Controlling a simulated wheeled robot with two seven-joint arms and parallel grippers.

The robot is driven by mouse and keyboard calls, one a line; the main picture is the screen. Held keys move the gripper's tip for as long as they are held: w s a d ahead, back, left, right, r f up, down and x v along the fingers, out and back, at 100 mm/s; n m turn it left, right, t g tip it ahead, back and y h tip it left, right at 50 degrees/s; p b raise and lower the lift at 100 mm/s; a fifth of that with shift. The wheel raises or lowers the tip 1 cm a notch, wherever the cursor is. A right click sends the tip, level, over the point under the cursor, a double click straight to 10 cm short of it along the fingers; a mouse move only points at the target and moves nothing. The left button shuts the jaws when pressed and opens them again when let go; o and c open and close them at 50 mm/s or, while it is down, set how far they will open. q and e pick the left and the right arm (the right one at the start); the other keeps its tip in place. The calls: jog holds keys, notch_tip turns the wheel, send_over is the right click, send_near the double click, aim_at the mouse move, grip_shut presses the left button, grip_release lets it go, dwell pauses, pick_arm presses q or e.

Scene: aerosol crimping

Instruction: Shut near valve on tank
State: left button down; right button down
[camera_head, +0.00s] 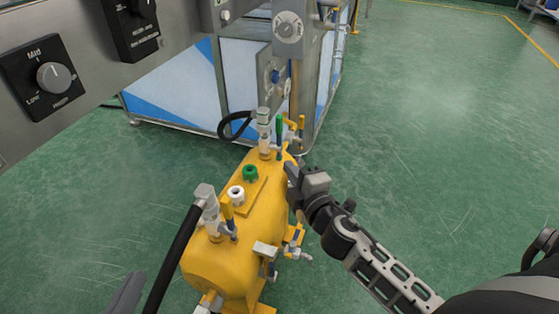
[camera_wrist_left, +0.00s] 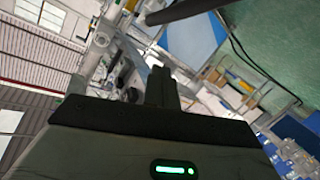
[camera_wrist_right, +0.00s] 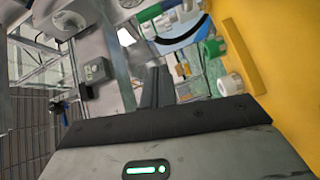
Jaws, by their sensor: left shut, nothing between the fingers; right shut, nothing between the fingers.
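The yellow tank (camera_head: 255,210) stands on the green floor in the middle of the head view. Its near valve (camera_head: 228,212) has a yellow handle that points up, beside a grey hose fitting. The far valve (camera_head: 280,130) has a green handle, also upright; a green handle shows in the right wrist view (camera_wrist_right: 150,13). My right gripper (camera_head: 291,174) is shut and empty beside the tank's right side, nearer the far valve than the near one. My left gripper (camera_head: 124,296) is at the lower left, left of the tank and hose; its shut fingers show in the left wrist view (camera_wrist_left: 161,84).
A black hose (camera_head: 172,262) runs from the near fitting to the bottom edge. A green cap (camera_head: 250,172) and a white cap (camera_head: 236,193) stand on the tank top. A metal machine panel (camera_head: 110,70) with knobs fills the upper left. The floor at right is clear.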

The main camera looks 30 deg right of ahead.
jog(key=w+d+b, duration=0.1)
jog(key=w, duration=0.3)
jog(key=w+d+n+b, duration=0.1)
jog(key=w, duration=0.4)
jog(key=w+d+f+n+b, duration=0.1)
jog(key=w+d, duration=0.1)
jog(key=w, duration=0.2)
jog(key=shift+w+f+t, duration=0.1)
jog(key=shift+w+t, duration=0.3)
pick_arm(q)
jog(key=shift+d+f+n+t+h, duration=0.1)
jog(key=shift+d+n+t+h, duration=0.3)
jog(key=shift+h, duration=0.3)
pick_arm(e)
jog(key=shift+w+d, duration=0.3)
pick_arm(q)
jog(key=shift+d+r, duration=0.1)
jog(key=shift+r, duration=0.15)
